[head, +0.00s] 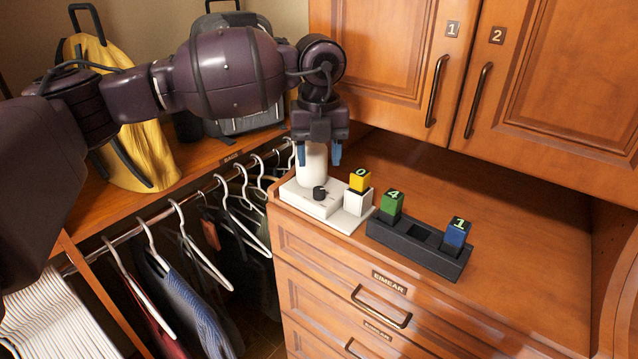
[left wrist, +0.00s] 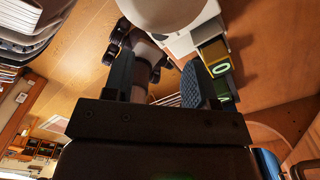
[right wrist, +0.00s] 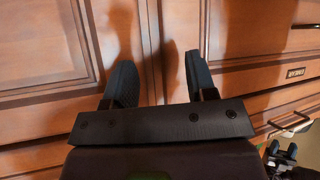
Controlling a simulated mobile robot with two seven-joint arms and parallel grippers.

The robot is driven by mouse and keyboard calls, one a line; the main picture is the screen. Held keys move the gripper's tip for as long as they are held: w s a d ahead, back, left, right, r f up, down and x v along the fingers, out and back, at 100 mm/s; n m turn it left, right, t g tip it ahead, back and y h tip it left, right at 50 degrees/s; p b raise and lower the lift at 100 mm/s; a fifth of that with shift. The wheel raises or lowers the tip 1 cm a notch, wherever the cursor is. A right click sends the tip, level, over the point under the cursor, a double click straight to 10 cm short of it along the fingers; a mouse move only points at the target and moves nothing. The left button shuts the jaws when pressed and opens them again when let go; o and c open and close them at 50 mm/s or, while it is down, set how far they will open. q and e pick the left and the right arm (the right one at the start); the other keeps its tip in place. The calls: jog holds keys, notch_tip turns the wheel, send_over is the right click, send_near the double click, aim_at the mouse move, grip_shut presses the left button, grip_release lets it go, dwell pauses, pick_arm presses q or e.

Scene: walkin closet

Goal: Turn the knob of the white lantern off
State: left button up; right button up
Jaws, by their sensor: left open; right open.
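The white lantern (head: 312,165) stands upright on a white base (head: 310,204) at the left end of the cabinet counter. Its small black knob (head: 320,193) is on top of the base, in front of the white body. My left gripper (head: 316,156) points down over the lantern, open, with one blue fingertip on each side of the white body; I cannot tell whether they touch it. The lantern's rounded white body (left wrist: 170,8) also shows at the top of the left wrist view. My right gripper (right wrist: 155,80) is open and empty, facing wooden cabinet fronts.
Upper cabinet doors (head: 415,60) overhang the counter. Hangers with clothes (head: 185,300) and a yellow backpack (head: 140,140) are left. The counter's right side is clear.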

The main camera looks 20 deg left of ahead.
aim_at(319, 189)
pick_arm(q)
notch_tip(319, 189, down, 6)
jog(key=shift+r, duration=0.2)
jog(key=shift+f+p, duration=0.35)
jog(key=shift+f, duration=0.5)
pick_arm(e)
jog(key=shift+w+a+r, duration=0.1)
jog(key=shift+w+r, duration=0.55)
jog(key=shift+r, duration=0.25)
pick_arm(q)
jog(key=c, duration=0.9)
jog(key=shift+n+b, duration=0.3)
jog(key=shift+n, duration=0.7)
jog(key=shift+c, duration=0.2)
jog(key=shift+n, duration=0.5)
pick_arm(e)
jog(key=shift+f, duration=0.3)
